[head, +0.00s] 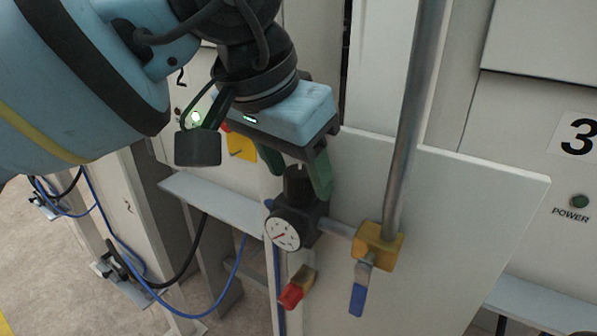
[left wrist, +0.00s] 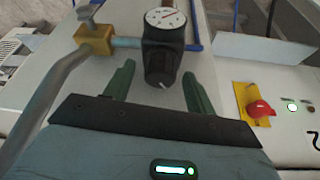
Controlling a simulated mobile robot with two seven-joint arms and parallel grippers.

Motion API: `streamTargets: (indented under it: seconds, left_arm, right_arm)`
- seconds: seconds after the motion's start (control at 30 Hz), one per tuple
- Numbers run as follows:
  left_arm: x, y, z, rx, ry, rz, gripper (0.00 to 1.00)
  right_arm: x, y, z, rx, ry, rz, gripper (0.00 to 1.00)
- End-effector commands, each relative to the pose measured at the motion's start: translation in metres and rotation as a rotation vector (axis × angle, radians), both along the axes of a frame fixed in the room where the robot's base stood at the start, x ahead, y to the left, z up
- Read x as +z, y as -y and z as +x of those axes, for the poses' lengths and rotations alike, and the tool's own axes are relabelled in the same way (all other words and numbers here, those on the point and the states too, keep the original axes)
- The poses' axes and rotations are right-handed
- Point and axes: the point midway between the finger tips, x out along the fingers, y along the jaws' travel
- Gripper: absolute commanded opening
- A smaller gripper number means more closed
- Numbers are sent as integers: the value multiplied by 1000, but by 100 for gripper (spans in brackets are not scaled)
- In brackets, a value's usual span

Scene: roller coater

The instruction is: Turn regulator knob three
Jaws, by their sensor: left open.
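A black regulator knob (head: 297,184) sits on top of a dark regulator body with a round white gauge (head: 284,230), mounted on a pale panel. No number shows on this regulator. In the left wrist view the knob (left wrist: 160,66) lies between the green fingers, with a visible gap on each side. My left gripper (head: 296,178) is open over the knob; in the head view one finger is beside the knob and the other is mostly hidden. The gauge (left wrist: 166,20) also shows beyond the knob in the left wrist view. My right gripper is not in view.
A brass block (head: 378,245) with a blue lever (head: 358,300) and a vertical metal pipe (head: 412,120) stand right of the regulator. A red-handled valve (head: 291,295) hangs below. A "3" label (head: 578,137) is at right. A red button (left wrist: 260,109) on yellow shows in the wrist view.

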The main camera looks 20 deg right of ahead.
Motion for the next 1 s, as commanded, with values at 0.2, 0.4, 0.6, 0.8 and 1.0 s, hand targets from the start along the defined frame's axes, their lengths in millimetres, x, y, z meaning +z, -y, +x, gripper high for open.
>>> streamTargets:
  seconds: [0.2,0.4,0.6,0.8,1.0]
  left_arm:
    - [-13,5,2,0,0,1,55]
    - [-14,5,2,0,0,0,55]
    - [-13,5,2,0,0,0,37]
    - [-13,5,2,0,0,0,11]
    - [-12,5,2,15,2,0,11]
  right_arm:
    - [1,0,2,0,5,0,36]
    - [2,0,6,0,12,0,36]
    - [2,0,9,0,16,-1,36]
    - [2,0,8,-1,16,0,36]
    - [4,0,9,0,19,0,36]
